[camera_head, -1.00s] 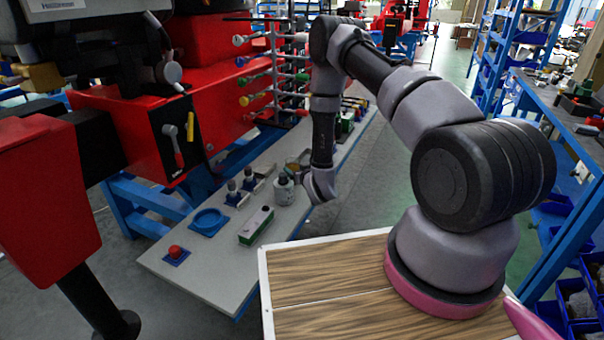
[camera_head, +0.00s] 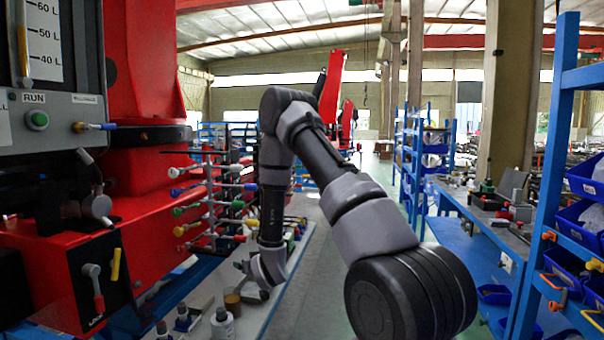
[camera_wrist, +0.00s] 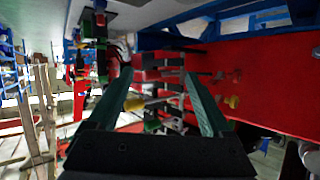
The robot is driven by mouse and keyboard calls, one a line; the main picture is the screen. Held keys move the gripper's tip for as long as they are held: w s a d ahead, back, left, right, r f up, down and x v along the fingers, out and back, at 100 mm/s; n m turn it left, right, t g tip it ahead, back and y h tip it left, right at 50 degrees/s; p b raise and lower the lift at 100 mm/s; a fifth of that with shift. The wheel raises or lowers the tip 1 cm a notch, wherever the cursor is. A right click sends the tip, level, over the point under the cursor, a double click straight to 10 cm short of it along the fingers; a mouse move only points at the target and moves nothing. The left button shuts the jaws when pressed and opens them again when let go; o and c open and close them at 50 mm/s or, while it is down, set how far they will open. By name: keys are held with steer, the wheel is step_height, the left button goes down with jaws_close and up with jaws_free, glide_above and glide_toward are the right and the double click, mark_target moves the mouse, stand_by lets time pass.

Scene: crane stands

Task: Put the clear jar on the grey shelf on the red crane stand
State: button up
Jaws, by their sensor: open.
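The grey shelf (camera_head: 262,304) runs along the red crane stand (camera_head: 150,225), its near end cut off by the bottom of the head view. A pale jar with a dark cap (camera_head: 222,325) stands on it, partly cut off. Just behind is a small brownish jar (camera_head: 232,304). I cannot tell for sure which, if either, is the clear jar. My gripper (camera_head: 250,272) hangs low over the shelf, a little behind and right of these jars.
Several coloured-knob levers (camera_head: 205,205) stick out from the stand, left of my arm. Small dark-topped items (camera_head: 183,318) stand on the shelf's near part. A blue workbench (camera_head: 470,240) and a blue rack (camera_head: 560,200) are at right. The aisle floor (camera_head: 325,265) between is clear.

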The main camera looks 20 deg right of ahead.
steer(key=s+d+r+m+g, duration=0.1)
steer(key=s+d+r, duration=0.15)
steer(key=r, duration=0.55)
steer(key=s+d+r+m+g, duration=0.1)
steer(key=s+r, duration=0.2)
steer(key=r, duration=0.6)
steer(key=s+d+r+m+g, duration=0.1)
steer(key=s+r, duration=0.1)
steer(key=r, duration=0.6)
steer(key=s+r+g, duration=0.1)
steer(key=s+r, duration=0.2)
steer(key=s, duration=0.6)
steer(key=s+r+g, duration=0.1)
steer(key=s+r, duration=0.3)
steer(key=s, duration=0.5)
steer(key=s+r+g+y, duration=0.1)
steer(key=s+r, duration=0.3)
steer(key=s, duration=0.5)
steer(key=shift+m, duration=0.3)
steer(key=shift+s+d, duration=0.1)
